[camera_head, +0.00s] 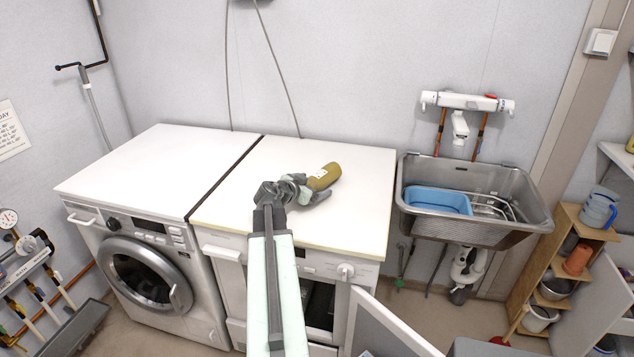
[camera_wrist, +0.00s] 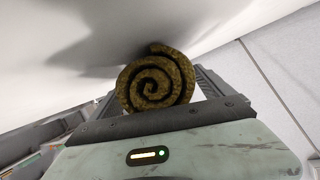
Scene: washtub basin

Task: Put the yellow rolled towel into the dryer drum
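The yellow rolled towel (camera_head: 325,177) lies on its side on the white top of the right-hand machine. Its spiral end (camera_wrist: 155,82) faces the wrist camera. My gripper (camera_head: 306,188) is low over that top at the towel's near end. Its dark fingers stand either side of the towel in the wrist view (camera_wrist: 158,88). A pale gap shows between the towel and the right finger, so the gripper looks open; contact on the left is unclear. The right-hand machine has a dark front opening (camera_head: 320,303), partly hidden by my arm; its drum is not clearly seen.
An open white door (camera_head: 388,328) juts out in front of the right-hand machine. A washing machine (camera_head: 150,215) with a shut round door stands left. A steel sink (camera_head: 470,232) with a blue basin (camera_head: 438,199) and a wooden shelf (camera_head: 562,255) are right. The white tops are otherwise clear.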

